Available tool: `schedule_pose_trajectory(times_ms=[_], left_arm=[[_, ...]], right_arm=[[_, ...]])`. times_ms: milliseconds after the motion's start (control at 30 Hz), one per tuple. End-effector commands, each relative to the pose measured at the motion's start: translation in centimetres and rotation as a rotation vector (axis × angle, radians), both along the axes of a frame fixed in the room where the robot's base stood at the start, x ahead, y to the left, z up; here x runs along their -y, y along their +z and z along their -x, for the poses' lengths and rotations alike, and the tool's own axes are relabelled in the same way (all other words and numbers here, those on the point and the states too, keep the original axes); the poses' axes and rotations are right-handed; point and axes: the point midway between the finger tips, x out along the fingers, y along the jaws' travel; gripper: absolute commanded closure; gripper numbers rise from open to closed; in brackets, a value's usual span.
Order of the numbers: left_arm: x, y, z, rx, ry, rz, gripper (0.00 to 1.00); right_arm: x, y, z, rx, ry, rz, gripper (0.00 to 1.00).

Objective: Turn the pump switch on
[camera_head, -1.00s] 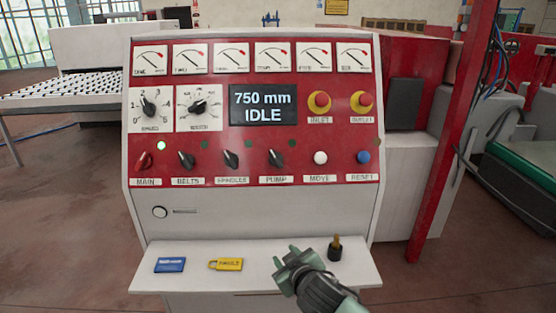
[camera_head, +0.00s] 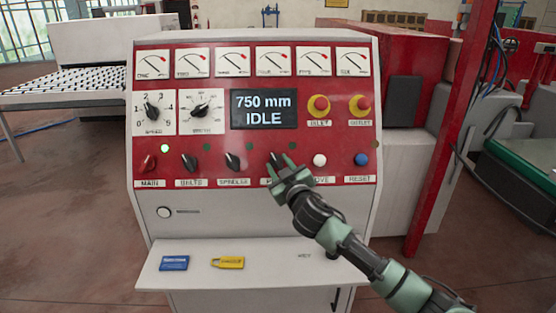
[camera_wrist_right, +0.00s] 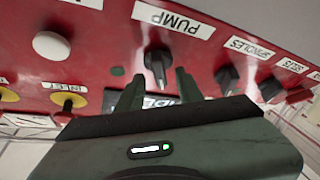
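The pump switch (camera_head: 276,158) is a black rotary knob in the lower row of the red panel, partly hidden behind my fingers in the head view. In the right wrist view the pump switch (camera_wrist_right: 157,62) shows clearly beside its white, upside-down PUMP label (camera_wrist_right: 173,20). My right gripper (camera_head: 281,163) is in front of it. Its fingers (camera_wrist_right: 159,86) are open and apart, with the knob between and just beyond their tips; I cannot tell whether they touch it. The small lamp above the pump switch is dark. My left gripper is not in view.
The spindles knob (camera_head: 232,161) is left of the pump switch and the white move button (camera_head: 320,160) right. The display (camera_head: 264,108) reads 750 mm IDLE. A shelf (camera_head: 210,282) juts out below, with blue and yellow tags.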

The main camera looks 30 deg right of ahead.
Motion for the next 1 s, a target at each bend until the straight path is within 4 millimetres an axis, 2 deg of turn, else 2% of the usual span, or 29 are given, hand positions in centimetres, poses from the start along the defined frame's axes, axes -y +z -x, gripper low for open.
schedule_pose_trajectory(times_ms=[133, 400, 433, 500, 567, 833, 1000], left_arm=[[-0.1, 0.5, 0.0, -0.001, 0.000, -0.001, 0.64], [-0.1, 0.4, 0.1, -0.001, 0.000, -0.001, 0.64], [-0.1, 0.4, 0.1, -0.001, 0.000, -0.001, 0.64], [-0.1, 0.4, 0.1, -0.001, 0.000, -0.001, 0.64], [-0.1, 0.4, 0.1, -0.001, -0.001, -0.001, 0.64], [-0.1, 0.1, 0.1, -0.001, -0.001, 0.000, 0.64], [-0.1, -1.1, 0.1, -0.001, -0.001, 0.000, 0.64]], right_arm=[[0.2, 0.0, -0.9, -0.001, 0.000, 0.000, 0.64], [0.2, -0.1, -1.1, -0.002, 0.001, 0.000, 0.64], [0.2, -0.1, -1.1, -0.002, 0.001, 0.000, 0.66], [0.2, -0.1, -1.0, -0.002, 0.001, 0.000, 0.86], [0.2, -0.1, -1.0, -0.001, 0.000, 0.000, 1.00], [0.2, -0.3, -1.0, 0.003, -0.003, -0.008, 1.00], [0.1, -0.6, -1.1, 0.024, -0.026, -0.046, 1.00]])
